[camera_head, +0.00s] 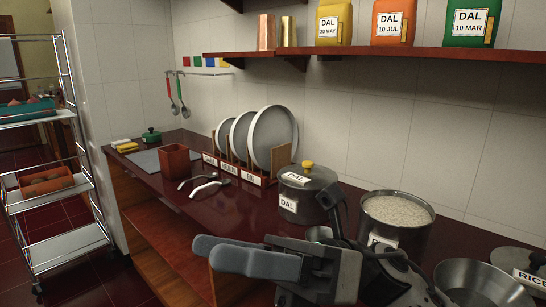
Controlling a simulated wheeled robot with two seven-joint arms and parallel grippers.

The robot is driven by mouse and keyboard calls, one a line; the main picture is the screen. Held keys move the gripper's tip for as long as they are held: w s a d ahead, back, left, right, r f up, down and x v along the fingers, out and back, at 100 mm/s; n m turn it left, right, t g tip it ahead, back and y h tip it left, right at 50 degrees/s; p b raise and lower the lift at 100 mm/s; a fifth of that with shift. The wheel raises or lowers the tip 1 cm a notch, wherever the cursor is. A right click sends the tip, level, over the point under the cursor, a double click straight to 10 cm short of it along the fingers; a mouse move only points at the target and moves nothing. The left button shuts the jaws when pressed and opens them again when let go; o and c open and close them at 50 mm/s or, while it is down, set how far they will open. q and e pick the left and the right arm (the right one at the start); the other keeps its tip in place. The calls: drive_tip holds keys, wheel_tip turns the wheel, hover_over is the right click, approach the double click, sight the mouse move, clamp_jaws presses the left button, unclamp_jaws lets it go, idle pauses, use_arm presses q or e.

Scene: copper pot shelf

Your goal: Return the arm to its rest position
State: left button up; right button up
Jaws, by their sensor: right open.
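My right gripper (214,252) is in the lower middle of the head view, with its grey fingers pointing left. It is open and nothing shows between the fingers. It appears in front of the dark red counter (240,207), and its arm comes in from the lower right. The arm hides part of the counter and partly overlaps the pots there. My left gripper is not in view. Two copper cups (266,32) stand upright on the upper wall shelf (350,50), left of the yellow DAL packet (333,22).
A lidded DAL pot (289,201), a pot of pale grains (395,212) and a steel bowl (480,284) stand close to my right arm. Plates (272,138) stand in a labelled rack behind. A wire trolley (60,245) is at the left.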

drive_tip(key=w+d+f+m+t+h, duration=0.45)
drive_tip(key=f+m+t, duration=0.25)
drive_tip(key=m+t, duration=0.8)
drive_tip(key=w+d+f+m+t+h, duration=0.55)
drive_tip(key=m+t, duration=0.55)
drive_tip(key=m, duration=0.8)
drive_tip(key=s+d+f+m+g+h, duration=0.2)
drive_tip(key=s+f+m, duration=0.2)
drive_tip(key=f, duration=0.5)
drive_tip(key=s+d+f+m+g+h, duration=0.3)
drive_tip(key=f+m, duration=0.3)
drive_tip(key=f, duration=0.3)
drive_tip(key=s+d+f+m+g+h, duration=0.2)
drive_tip(key=s+f+m, duration=0.3)
drive_tip(key=f, duration=0.4)
drive_tip(key=shift+d+m+g+h, duration=0.2)
drive_tip(key=shift+m+g+h, duration=0.1)
drive_tip(key=shift+g+h, duration=0.35)
